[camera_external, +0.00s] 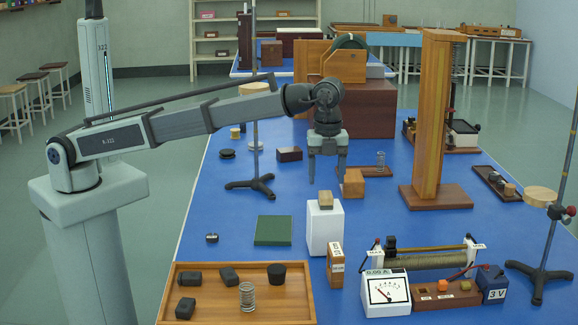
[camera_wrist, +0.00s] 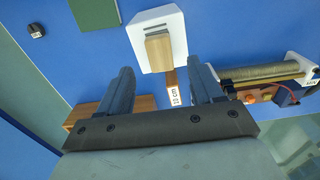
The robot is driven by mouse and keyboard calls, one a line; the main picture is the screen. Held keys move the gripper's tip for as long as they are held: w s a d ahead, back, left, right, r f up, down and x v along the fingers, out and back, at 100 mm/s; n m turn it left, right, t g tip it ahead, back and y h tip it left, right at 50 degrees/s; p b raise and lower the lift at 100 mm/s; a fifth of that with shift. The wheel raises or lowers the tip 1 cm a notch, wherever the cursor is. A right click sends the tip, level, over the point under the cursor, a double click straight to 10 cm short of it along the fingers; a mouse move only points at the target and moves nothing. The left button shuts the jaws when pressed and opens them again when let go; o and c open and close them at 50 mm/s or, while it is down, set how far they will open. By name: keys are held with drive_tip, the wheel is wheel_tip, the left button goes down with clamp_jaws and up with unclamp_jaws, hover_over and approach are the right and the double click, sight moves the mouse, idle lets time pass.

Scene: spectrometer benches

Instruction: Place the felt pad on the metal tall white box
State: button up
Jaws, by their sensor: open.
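The tall white box (camera_external: 323,232) stands upright on the blue bench, and its top shows in the wrist view (camera_wrist: 142,32). A small tan block (camera_external: 325,199) with a greyish top rests on it; it also shows in the wrist view (camera_wrist: 158,52). A flat dark green square (camera_external: 273,230), which looks like the felt pad, lies on the bench left of the box; part of it shows in the wrist view (camera_wrist: 95,12). My gripper (camera_external: 327,180) is open and empty, pointing down above the white box, apart from the tan block. Its fingers also show in the wrist view (camera_wrist: 162,82).
A wooden tray (camera_external: 215,302) with dark pieces and a spring is at the front left. A labelled wooden block (camera_external: 335,265) stands close to the white box. A meter (camera_external: 386,292) and a rheostat (camera_external: 425,259) are to the right. A tall wooden post (camera_external: 431,115) rises behind right.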

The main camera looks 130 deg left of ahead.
sight(326, 194)
wheel_tip(326, 194, up, 6)
drive_tip(key=shift+r, duration=0.2)
idle(0.3)
